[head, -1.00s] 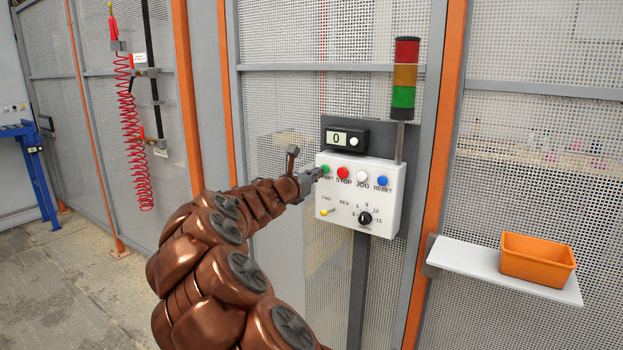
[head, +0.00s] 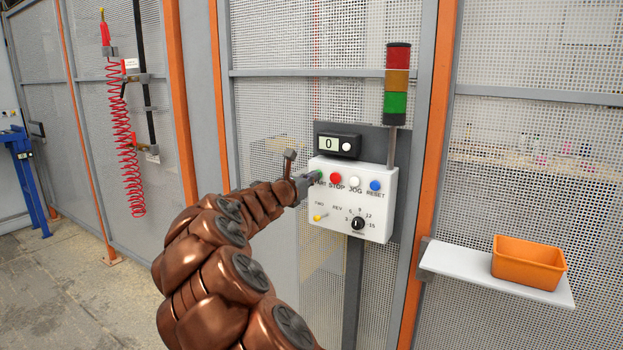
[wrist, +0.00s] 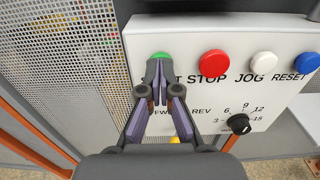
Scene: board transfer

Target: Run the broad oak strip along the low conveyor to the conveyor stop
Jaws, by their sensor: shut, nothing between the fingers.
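The control box (head: 345,222) is white and mounted on a grey post. It has a green START button (wrist: 160,56), a red STOP button (head: 335,178), a white JOG button (head: 355,181) and a blue RESET button (head: 375,185). It also has a yellow FWD/REV switch (head: 318,217) and a black speed knob (head: 358,223). My gripper (wrist: 158,66) is shut and empty, its tips at the START button and partly covering it. I cannot tell if they touch it. The display (head: 329,144) reads 0. The oak strip, conveyor and stop are not in view.
A signal tower (head: 397,85) in red, amber and green stands above the box. An orange bin (head: 528,264) sits on a white shelf (head: 450,263) at right. Mesh fencing (head: 270,30) stands behind. A red coiled hose (head: 124,150) hangs at left, above open floor.

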